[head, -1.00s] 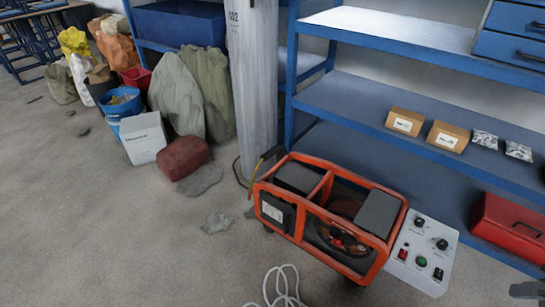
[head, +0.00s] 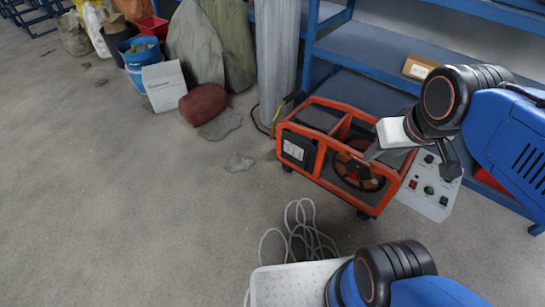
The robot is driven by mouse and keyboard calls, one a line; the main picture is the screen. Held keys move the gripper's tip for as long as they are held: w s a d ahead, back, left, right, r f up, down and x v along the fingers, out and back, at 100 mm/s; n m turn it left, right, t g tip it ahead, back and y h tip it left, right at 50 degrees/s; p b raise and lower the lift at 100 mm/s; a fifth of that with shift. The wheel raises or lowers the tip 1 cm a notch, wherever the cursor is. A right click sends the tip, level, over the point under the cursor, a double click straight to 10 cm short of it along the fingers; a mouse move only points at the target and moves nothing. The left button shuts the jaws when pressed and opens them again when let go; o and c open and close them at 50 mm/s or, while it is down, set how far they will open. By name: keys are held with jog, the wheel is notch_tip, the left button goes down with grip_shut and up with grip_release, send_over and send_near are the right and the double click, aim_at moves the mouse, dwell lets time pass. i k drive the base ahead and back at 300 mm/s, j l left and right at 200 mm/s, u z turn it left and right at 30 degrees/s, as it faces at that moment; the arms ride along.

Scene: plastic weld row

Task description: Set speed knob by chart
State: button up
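The light grey control panel (head: 421,199) stands at the right end of an orange-framed machine (head: 322,178). One dark knob (head: 428,158) shows on its upper part. The rest of its upper right is hidden behind my gripper. Below the knob are a red switch (head: 412,184), a green button (head: 428,190) and a dark switch (head: 443,201). My gripper (head: 411,163) is in front of the panel's top and the machine's right end, its two dark fingers spread apart with nothing seen between them. I cannot make out a readable chart; a small white label (head: 294,151) is on the machine's left end.
Blue shelving (head: 365,68) with a cardboard box (head: 419,67) stands behind the machine, beside a grey pillar (head: 277,60). A looped pale cable (head: 300,232) lies on the floor in front.

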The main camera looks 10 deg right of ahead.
aim_at(429, 158)
jog(key=z, duration=1.25)
